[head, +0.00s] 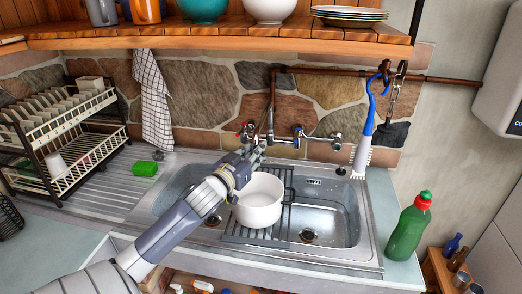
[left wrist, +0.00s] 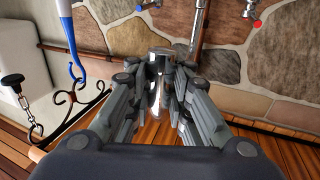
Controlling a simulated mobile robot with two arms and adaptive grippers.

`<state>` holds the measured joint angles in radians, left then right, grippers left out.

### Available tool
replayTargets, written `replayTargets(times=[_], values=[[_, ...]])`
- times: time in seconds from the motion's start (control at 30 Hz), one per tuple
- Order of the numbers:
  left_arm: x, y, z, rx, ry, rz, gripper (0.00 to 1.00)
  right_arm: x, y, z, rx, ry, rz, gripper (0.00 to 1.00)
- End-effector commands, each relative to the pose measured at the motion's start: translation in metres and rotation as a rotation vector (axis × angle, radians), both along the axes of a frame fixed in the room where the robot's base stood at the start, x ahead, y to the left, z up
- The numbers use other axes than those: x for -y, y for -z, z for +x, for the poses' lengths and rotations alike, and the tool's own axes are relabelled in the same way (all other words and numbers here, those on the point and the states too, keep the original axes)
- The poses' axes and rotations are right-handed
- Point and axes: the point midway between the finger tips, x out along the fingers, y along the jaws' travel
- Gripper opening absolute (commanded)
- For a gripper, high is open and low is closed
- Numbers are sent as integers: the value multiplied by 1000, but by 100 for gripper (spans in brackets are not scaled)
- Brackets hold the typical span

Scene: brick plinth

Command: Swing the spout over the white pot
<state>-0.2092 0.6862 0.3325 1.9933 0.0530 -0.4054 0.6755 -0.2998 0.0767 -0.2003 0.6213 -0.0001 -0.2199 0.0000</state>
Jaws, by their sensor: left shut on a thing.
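The white pot (head: 258,203) stands upright on a dark rack (head: 288,205) across the middle of the double sink. My left gripper (head: 253,153) is above the pot's back rim, close to the wall tap. In the left wrist view the gripper (left wrist: 163,80) is shut on the chrome spout (left wrist: 160,54), which shows between the fingers. In the head view the gripper hides most of the spout, so I cannot tell exactly where its outlet is over the pot. My right gripper is not in view.
Tap valves (head: 299,133) are on the stone wall. A blue-handled brush (head: 366,130) hangs at the right. A green bottle (head: 409,228) stands right of the sink, and a dish rack (head: 62,140) is at the left. A wooden shelf (head: 220,37) with dishes is overhead.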

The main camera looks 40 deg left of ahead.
Motion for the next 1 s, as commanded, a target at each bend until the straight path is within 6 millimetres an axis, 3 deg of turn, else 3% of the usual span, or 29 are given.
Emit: replayTargets(times=[0.03, 0.27, 0.3, 0.37, 0.77, 1.0], values=[[2, 8, -1, -14, 1, -9, 0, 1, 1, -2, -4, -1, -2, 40], [2, 9, -1, -17, 0, -11, 0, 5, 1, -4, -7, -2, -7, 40], [2, 10, -1, -18, 0, -11, 22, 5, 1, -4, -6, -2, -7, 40], [2, 9, -1, -17, 0, -10, 36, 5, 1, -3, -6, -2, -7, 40], [1, 4, -2, -7, 0, -5, 37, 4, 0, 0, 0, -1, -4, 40], [8, 5, -29, -9, -1, -4, 37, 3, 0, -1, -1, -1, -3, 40]])
